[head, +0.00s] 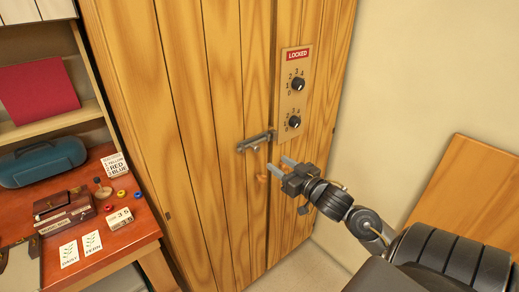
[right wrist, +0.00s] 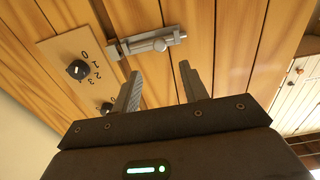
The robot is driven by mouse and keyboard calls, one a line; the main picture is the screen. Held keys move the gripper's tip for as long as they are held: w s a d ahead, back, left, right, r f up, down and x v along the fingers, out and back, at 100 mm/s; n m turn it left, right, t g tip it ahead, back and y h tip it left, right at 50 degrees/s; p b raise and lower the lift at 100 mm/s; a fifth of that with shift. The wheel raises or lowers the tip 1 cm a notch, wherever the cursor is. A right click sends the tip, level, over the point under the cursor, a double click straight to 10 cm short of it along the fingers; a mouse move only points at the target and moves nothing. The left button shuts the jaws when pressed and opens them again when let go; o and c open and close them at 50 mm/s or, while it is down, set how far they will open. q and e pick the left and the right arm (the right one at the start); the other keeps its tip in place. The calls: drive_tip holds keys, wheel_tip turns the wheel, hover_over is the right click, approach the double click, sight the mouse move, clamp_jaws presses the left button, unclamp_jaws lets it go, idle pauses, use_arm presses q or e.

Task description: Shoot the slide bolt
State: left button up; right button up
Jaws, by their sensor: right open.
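The grey metal slide bolt (head: 257,141) lies across the wooden cabinet front, near the seam between its doors. In the right wrist view the bolt (right wrist: 135,46) shows a round knob (right wrist: 160,44) on its rod. I cannot tell how far the rod sits in its catch. My right gripper (head: 279,166) is open and empty, just below and to the right of the bolt in the head view. In the right wrist view its two fingers (right wrist: 160,72) point toward the bolt, apart from it. My left gripper is not in view.
A panel (head: 289,69) with a red LOCKED sign (head: 298,55) and two black dials is on the right door. A red desk (head: 20,210) at left holds a blue case (head: 42,163), a small box and cards. A wooden board (head: 470,190) leans at right.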

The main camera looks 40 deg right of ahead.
sight(258, 149)
drive_tip(key=w+p, duration=0.2)
drive_tip(key=w, duration=0.7)
drive_tip(key=shift+w+d, duration=0.1)
drive_tip(key=shift+w, duration=0.1)
drive_tip(key=shift+w+p, duration=0.3)
drive_tip(key=shift+w, duration=0.3)
clamp_jaws()
